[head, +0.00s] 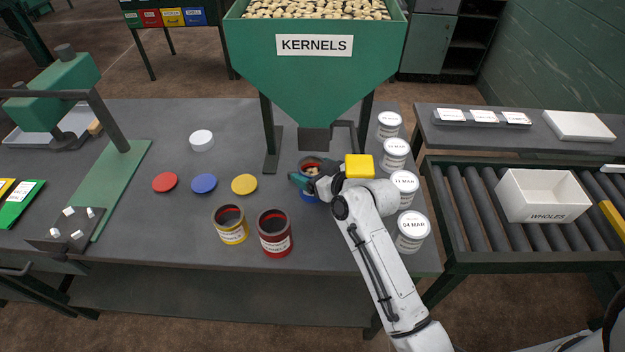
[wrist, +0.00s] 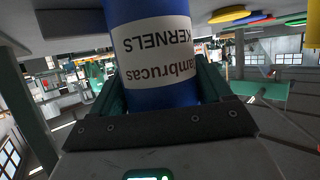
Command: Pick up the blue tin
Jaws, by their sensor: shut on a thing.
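The blue tin (head: 309,196) stands out in the head view just in front of the hopper spout, mostly hidden by my gripper and wrist. Its open top shows pale contents that look like kernels. In the wrist view the blue tin (wrist: 150,95) fills the space between the fingers, and its white label reads KERNELS upside down. My gripper (head: 303,181) is shut on the tin's side. The dark green fingers of the gripper (wrist: 160,98) lie on both sides of it. I cannot tell whether the tin's base touches the bench.
A yellow tin (head: 230,225) and a red tin (head: 274,233) stand close at left. Red (head: 165,182), blue (head: 204,183) and yellow (head: 244,184) lids lie behind them. Several white-lidded tins (head: 404,184) line the right edge. The green hopper (head: 315,75) rises behind.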

